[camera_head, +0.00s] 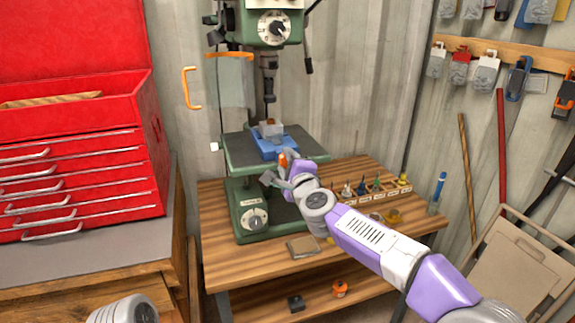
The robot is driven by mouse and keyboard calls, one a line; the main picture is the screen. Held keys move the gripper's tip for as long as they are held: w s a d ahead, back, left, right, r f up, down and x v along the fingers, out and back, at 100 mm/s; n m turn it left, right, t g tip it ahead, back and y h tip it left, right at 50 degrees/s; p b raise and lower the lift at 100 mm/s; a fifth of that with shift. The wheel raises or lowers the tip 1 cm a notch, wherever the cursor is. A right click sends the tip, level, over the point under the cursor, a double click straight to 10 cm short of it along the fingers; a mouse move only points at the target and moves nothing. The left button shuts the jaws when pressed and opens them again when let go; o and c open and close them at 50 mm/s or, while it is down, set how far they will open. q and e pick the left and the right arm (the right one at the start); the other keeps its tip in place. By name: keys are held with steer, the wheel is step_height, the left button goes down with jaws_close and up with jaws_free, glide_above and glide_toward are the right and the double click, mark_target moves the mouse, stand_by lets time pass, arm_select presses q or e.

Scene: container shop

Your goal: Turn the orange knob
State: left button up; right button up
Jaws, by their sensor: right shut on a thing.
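The orange knob (282,160) is at the front of the blue vise (268,146) on the drill press table. It is small here and partly hidden by my right gripper. My right gripper (281,169) reaches up to it from the lower right, with its fingers shut on the knob. How far the knob is turned cannot be told. My left gripper is out of view; only a grey part of my left arm shows at the bottom left.
The green drill press (250,205) stands on a wooden workbench (225,255). A rack of small bits (370,190) lies to the right of my right wrist. A red tool chest (75,160) stands at left. A folded chair (510,260) leans at right.

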stand_by(0.4)
steer(key=o, duration=1.1)
steer(key=shift+c, duration=0.2)
steer(key=b+v, duration=0.1)
steer(key=v, duration=0.6)
steer(key=shift+s, duration=0.25)
steer(key=shift+r, duration=0.1)
